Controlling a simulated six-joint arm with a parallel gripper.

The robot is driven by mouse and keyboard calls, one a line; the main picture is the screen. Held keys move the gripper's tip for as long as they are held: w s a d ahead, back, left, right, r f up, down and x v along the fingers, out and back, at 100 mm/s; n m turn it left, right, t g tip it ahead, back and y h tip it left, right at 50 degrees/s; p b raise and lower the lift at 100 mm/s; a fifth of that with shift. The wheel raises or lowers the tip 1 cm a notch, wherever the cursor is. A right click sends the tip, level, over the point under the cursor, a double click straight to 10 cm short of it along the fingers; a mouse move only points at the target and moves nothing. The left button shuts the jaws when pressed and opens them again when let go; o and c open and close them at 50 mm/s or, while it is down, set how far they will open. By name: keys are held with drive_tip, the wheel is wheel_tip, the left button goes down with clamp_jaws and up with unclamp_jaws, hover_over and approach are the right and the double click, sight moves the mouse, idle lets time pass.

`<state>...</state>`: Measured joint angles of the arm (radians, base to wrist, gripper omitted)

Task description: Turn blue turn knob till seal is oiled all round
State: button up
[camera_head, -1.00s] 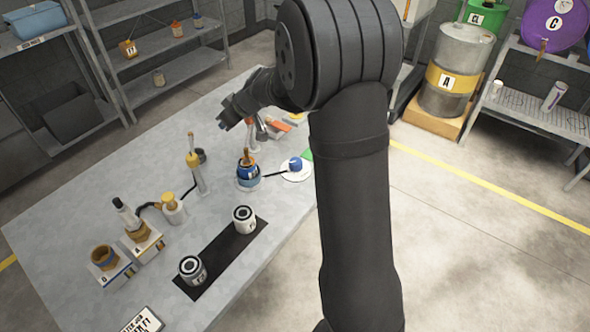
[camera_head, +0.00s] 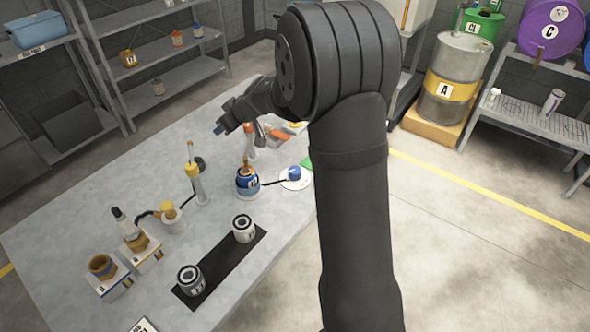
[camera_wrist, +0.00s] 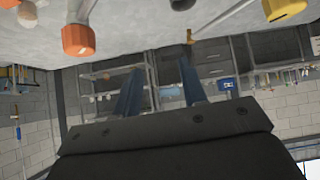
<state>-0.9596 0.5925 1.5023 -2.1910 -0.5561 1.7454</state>
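The blue knob (camera_head: 294,173) sits over a white disc (camera_head: 294,183) near the table's right edge. A dark rod joins it to a blue-and-white can (camera_head: 247,181) with an orange-brown part standing on top. The seal is too small to make out. My gripper (camera_head: 220,129) is above the far part of the table, up and left of the blue knob and apart from it. In the wrist view its two blue fingers (camera_wrist: 158,68) stand wide apart with nothing between them. The knob cannot be picked out in the wrist view.
Two white cans (camera_head: 243,229) stand on a black mat (camera_head: 220,266) in front. Orange-red items (camera_head: 278,135) lie under my arm. An orange cap (camera_wrist: 78,40) is close in the wrist view.

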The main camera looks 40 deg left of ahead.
drive_tip(key=o, duration=0.4)
drive_tip(key=w+r+t, duration=0.1)
drive_tip(key=w, duration=0.1)
drive_tip(key=w+a+r+m+t+y, duration=0.1)
drive_tip(key=w, duration=0.1)
drive_tip(key=w+r+t, duration=0.1)
drive_tip(key=w+r, duration=0.1)
drive_tip(key=shift+a+m+y, duration=0.3)
drive_tip(key=shift+y, duration=0.1)
drive_tip(key=w+d+r+m+t, duration=0.1)
drive_tip(key=w+r+m+t, duration=0.25)
drive_tip(key=w, duration=0.35)
drive_tip(key=w+d+m+t+h, duration=0.3)
drive_tip(key=w+d+t+h, duration=0.15)
drive_tip(key=w+d, duration=0.25)
drive_tip(key=m+g+h, duration=0.2)
drive_tip(key=g+h, duration=0.5)
drive_tip(key=g, duration=0.4)
hover_over(295, 170)
wheel_tip(295, 170, down, 7)
drive_tip(key=shift+y, duration=0.25)
wheel_tip(295, 170, down, 16)
drive_tip(key=shift+w+f, duration=0.1)
